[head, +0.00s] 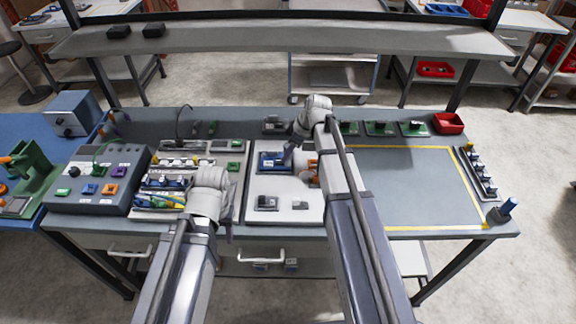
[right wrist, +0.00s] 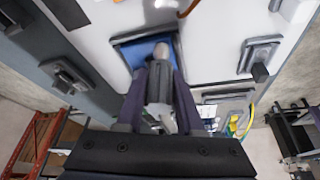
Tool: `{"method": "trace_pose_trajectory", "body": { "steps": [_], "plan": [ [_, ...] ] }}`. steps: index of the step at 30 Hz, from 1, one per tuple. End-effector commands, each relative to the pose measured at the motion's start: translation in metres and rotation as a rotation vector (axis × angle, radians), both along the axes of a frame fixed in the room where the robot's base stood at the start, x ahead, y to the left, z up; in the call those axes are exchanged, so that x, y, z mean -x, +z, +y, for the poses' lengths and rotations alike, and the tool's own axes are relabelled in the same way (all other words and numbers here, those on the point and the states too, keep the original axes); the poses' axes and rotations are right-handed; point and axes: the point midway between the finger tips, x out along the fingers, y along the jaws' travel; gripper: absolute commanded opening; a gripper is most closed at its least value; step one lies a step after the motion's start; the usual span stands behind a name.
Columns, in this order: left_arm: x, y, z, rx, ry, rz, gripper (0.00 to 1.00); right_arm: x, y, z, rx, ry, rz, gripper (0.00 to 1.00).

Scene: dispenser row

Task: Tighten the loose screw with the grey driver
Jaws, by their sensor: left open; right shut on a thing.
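In the head view my right gripper (head: 289,150) points down at a blue block with a dark frame (head: 270,162) on the white board. In the right wrist view the right gripper (right wrist: 160,88) is shut on a grey, rounded piece (right wrist: 158,82), which looks like the grey driver. It is over or within the blue dark-framed recess (right wrist: 132,47); whether it touches is unclear. I cannot make out the loose screw. My left gripper (head: 208,195) is over the left part of the bench, its fingers mostly hidden by its own wrist.
The white board (head: 255,190) also carries two small grey fixtures (head: 267,203). An orange part (head: 313,172) lies close by my right arm. A grey control box (head: 98,180) stands left. The yellow-outlined area (head: 420,185) is clear. A red bin (head: 448,123) sits back right.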

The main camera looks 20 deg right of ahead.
Motion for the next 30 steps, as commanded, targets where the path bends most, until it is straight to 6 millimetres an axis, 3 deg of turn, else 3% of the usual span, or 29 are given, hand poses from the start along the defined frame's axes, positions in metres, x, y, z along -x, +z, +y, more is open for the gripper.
{"method": "trace_pose_trajectory", "body": {
  "steps": [11,22,30],
  "plan": [
    [0.0000,-0.0001,0.0000,0.000,0.000,0.000,0.50,0.0009,-0.0001,0.0010,0.001,-0.149,0.001,0.00],
    [0.0000,-0.0005,0.0001,0.000,0.000,0.000,0.50,0.0012,-0.0004,0.0015,0.001,-0.595,-0.001,0.00],
    [0.0000,-0.0005,0.0000,0.000,0.000,0.000,0.50,0.0000,-0.0005,0.0008,0.000,-0.727,0.001,0.00]
  ]
}}
